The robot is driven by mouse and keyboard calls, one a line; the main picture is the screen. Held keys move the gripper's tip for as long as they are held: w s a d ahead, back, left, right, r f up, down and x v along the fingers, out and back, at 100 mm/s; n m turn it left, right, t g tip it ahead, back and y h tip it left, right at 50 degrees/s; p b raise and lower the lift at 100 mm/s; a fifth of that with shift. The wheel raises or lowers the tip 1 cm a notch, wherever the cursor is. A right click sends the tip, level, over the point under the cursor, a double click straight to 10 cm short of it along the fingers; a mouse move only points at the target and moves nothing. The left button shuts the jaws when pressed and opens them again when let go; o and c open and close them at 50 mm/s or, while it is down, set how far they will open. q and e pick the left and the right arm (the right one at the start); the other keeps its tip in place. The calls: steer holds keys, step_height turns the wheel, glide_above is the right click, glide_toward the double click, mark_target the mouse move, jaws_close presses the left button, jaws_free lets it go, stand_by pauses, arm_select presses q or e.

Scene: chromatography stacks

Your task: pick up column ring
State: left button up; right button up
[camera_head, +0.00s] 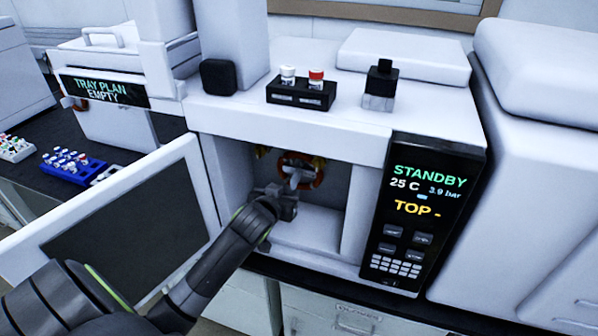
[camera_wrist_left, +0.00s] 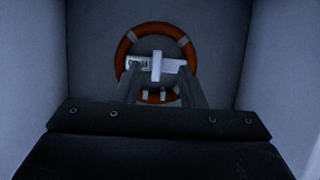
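The column ring (camera_head: 318,171) is an orange-red ring with pale bands, standing against the back inside the open oven compartment. It also shows in the left wrist view (camera_wrist_left: 125,57), upright and facing me, with a white bar with an upright tab (camera_wrist_left: 156,66) across its middle. My left gripper (camera_head: 296,181) reaches into the compartment in front of the ring. In the left wrist view its two fingers (camera_wrist_left: 160,85) are apart, one on each side of the white tab. I cannot tell whether they touch it. The lower part of the ring is partly hidden by the gripper. My right gripper is not in view.
The compartment door (camera_head: 130,225) stands open at left. Side walls (camera_head: 359,205) close in around my arm. A control panel (camera_head: 425,210) reads STANDBY, 25 C, TOP. A black holder (camera_head: 300,97) with two capped bottles and a dark bottle (camera_head: 380,85) stand on top.

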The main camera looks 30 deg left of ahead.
mark_target(296, 182)
arm_select(q)
steer(key=x, duration=0.3)
steer(key=shift+w+p, duration=0.4)
steer(key=shift+w, duration=0.05)
steer(key=shift+p+x, duration=0.4)
steer(key=shift+x, duration=1.65)
steer(key=shift+w+d+r, duration=0.1)
steer(key=shift+r, duration=0.05)
jaws_close()
